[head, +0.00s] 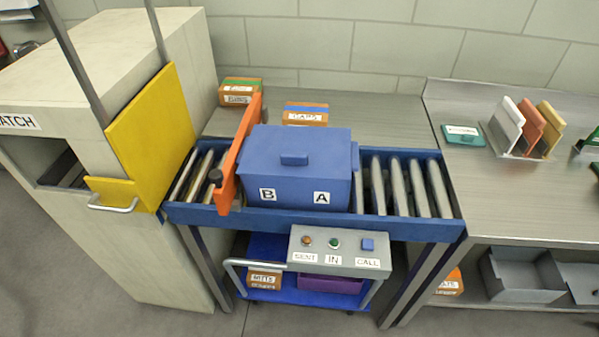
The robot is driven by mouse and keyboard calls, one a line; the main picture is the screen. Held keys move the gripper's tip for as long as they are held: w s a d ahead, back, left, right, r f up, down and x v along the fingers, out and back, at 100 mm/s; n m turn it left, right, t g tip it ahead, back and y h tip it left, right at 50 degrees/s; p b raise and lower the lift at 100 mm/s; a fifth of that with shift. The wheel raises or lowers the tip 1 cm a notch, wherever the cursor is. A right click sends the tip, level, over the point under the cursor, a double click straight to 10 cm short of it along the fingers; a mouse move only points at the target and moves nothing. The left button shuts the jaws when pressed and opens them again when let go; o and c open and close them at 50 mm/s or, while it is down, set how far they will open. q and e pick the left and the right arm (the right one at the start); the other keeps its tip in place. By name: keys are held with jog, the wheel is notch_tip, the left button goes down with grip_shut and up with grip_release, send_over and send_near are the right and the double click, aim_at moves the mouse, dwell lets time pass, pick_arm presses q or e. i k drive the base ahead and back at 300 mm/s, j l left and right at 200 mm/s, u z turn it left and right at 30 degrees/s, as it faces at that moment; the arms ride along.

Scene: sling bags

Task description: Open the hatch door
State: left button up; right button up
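The yellow hatch door (157,131) is at the left, on the side of the pale cabinet that faces the conveyor. It stands between two upright grey rails, with its lower edge near the level of the conveyor's left end. A yellow ledge with a metal bar handle (112,207) sticks out at its lower front corner. The cabinet bears a partly cut-off label ending in "ATCH" (18,121). What lies behind the door is hidden. Neither of my grippers is in view.
A blue lidded box (296,166) marked B and A sits on the roller conveyor (405,187). An orange bar (238,150) crosses the rollers between box and door. A button panel (340,252) is in front; a steel bench (490,200) stands right.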

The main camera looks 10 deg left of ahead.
aim_at(152, 137)
jog(key=u, duration=1.6)
jog(key=i+l+z, duration=0.1)
jog(key=l+z, duration=0.15)
jog(key=l, duration=0.2)
